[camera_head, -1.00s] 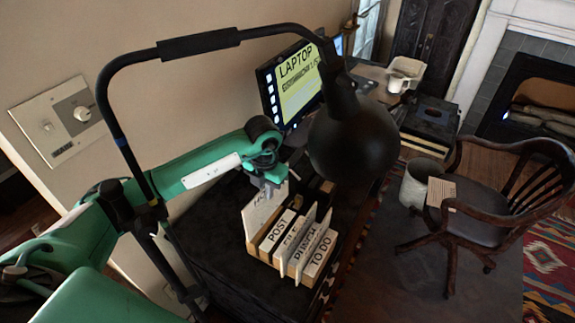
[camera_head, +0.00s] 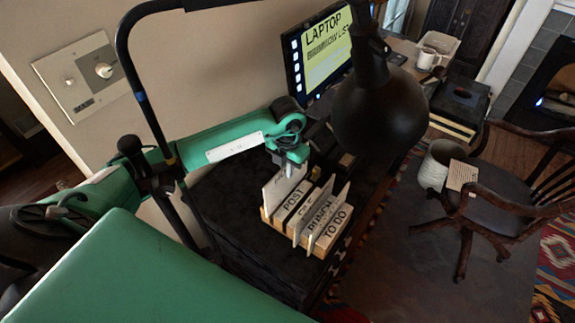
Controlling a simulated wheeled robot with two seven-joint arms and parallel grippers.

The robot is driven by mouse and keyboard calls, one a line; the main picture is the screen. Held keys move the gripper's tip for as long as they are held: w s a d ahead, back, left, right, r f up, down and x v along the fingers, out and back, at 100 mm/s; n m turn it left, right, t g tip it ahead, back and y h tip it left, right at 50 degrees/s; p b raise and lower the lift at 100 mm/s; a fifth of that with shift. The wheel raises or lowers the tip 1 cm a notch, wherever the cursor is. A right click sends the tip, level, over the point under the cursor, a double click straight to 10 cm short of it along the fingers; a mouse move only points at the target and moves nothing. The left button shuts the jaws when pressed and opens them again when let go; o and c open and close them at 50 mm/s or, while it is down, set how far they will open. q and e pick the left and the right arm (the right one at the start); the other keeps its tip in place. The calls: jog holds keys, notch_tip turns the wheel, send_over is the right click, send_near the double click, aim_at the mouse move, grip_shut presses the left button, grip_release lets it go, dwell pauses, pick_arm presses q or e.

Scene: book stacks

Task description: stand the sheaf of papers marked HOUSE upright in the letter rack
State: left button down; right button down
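The letter rack (camera_head: 329,238), light wood with white slips labelled POST, PUNCH and TO DO and one hard to read, stands on a black cabinet. The HOUSE sheaf (camera_head: 272,194) is a pale panel standing roughly upright at the rack's left end, against or in its end slot. Its lettering is mostly covered. My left gripper (camera_head: 289,170) points down at the sheaf's top edge and overlaps it. The fingers are too small to show whether they grip it. My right gripper is out of view.
The black cabinet top (camera_head: 235,220) is bare left of the rack. A wooden chair (camera_head: 500,195) and bin (camera_head: 439,168) stand right.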

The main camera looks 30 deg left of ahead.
aim_at(287, 191)
pick_arm(q)
jog(key=shift+f+b, duration=0.65)
jog(key=shift+f, duration=0.7)
jog(key=shift+f+b, duration=2)
jog(key=shift+f, duration=0.55)
jog(key=c, duration=1.5)
grip_release()
jog(key=shift+c, duration=0.2)
jog(key=shift+r, duration=0.1)
notch_tip(287, 191, up, 14)
jog(key=b, duration=0.3)
